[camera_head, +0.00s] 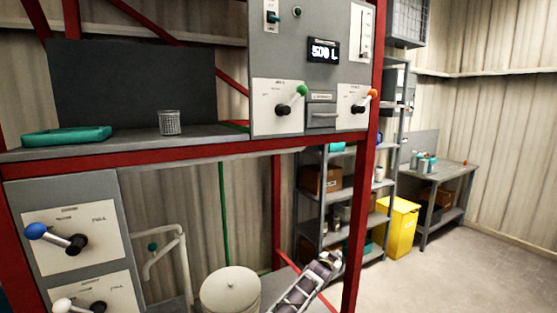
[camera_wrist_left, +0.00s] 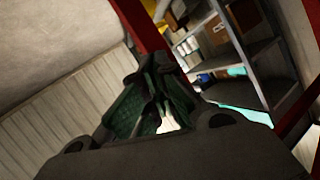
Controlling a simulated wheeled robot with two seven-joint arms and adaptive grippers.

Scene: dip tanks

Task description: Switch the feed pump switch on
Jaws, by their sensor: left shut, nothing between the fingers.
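A grey control panel (camera_head: 265,60) stands on the red-framed rack. A small toggle switch with a green part (camera_head: 272,17) sits at its upper left, cut close by the picture's top edge. Its label is too small to read, so I cannot confirm it is the feed pump switch, nor its setting. My left gripper (camera_head: 329,259) is low in the head view, below and apart from the panel, near the red front post. In the left wrist view its dark green fingers (camera_wrist_left: 155,100) are shut and empty. My right gripper is not in view.
The panel has a display (camera_head: 323,50), a green-knobbed lever (camera_head: 292,98) and an orange-knobbed lever (camera_head: 365,100). A blue-knobbed lever (camera_head: 55,237) is lower left. The red post (camera_head: 361,200) stands close to my left gripper. A teal tray (camera_head: 66,136) and mesh cup (camera_head: 170,123) stand on the rack.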

